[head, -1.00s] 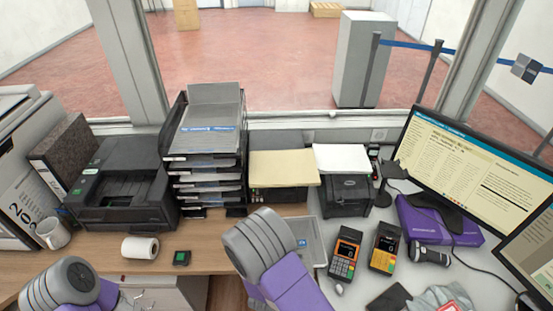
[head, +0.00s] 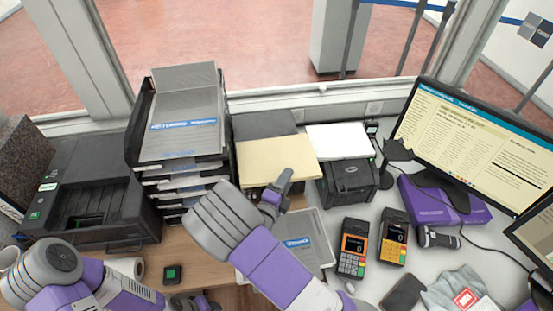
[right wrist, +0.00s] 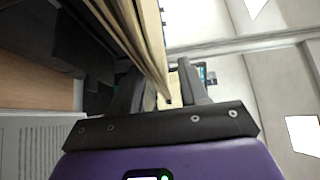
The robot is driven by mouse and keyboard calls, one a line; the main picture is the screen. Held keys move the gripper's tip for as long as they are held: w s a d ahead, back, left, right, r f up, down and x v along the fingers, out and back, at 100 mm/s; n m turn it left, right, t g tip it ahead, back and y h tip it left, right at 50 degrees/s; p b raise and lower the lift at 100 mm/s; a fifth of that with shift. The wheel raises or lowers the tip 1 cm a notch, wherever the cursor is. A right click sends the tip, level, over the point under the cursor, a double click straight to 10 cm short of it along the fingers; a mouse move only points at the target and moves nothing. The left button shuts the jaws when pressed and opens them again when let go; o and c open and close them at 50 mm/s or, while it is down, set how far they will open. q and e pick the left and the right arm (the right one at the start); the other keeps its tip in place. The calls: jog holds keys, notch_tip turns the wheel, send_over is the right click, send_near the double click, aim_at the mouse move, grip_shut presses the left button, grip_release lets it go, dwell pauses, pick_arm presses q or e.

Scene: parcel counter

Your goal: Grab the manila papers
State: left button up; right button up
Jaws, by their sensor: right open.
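The manila papers (head: 268,160) are a cream stack on a dark box (head: 265,124), left of the white papers. They sit over its front part and leave its back top bare. My right gripper (head: 281,190) is open at the stack's front right edge. In the right wrist view the stack (right wrist: 143,40) reaches down toward the gap between the two fingers (right wrist: 163,90); I cannot tell whether they touch it. My left arm is at the lower left of the head view, with its gripper (head: 203,303) partly cut off at the bottom edge.
A tall tray stack (head: 185,130) stands close on the left. White papers (head: 338,140) lie on a black printer (head: 348,180) on the right. Card terminals (head: 353,246), a scanner (head: 438,238) and a monitor (head: 480,150) stand further right. A grey folder (head: 300,240) lies in front.

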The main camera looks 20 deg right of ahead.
jog(key=shift+x, duration=0.8)
grip_shut()
jog(key=shift+r, duration=0.15)
